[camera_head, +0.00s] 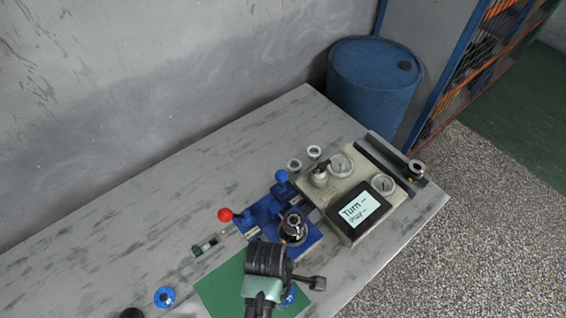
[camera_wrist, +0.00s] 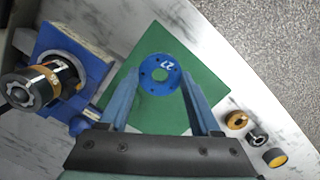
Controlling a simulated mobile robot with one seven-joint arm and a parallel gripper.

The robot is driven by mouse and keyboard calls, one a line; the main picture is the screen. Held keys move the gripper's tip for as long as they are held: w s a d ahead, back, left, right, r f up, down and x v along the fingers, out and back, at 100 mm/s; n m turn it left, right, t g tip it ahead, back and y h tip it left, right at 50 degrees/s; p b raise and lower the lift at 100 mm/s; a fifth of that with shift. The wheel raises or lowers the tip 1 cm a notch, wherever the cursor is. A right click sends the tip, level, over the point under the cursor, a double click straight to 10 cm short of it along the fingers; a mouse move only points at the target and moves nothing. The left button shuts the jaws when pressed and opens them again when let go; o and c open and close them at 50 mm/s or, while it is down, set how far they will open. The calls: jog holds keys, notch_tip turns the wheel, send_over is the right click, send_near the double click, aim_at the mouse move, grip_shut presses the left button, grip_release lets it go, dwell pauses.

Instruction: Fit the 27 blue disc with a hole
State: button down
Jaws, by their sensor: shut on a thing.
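The blue disc (camera_wrist: 148,65) has a round central hole and a white "27". In the wrist view it lies between my fingertips over the green mat (camera_wrist: 140,116). My gripper (camera_wrist: 162,77) is shut on its opposite edges. In the head view my arm hides most of the disc (camera_head: 290,298). The motor body (camera_head: 293,227) stands on a blue fixture (camera_head: 262,214), just beyond the mat. It shows at the left of the wrist view (camera_wrist: 62,72), apart from the disc. Whether the disc touches the mat, I cannot tell.
A red-knobbed lever (camera_head: 225,214) and a blue-knobbed one (camera_head: 281,176) stand up by the fixture. A gauge panel with a screen (camera_head: 358,211) is to its right.

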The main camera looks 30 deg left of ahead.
jog(key=shift+r, duration=0.7)
jog(key=shift+r, duration=0.15)
jog(key=shift+r+p, duration=0.65)
jog(key=shift+p, duration=0.5)
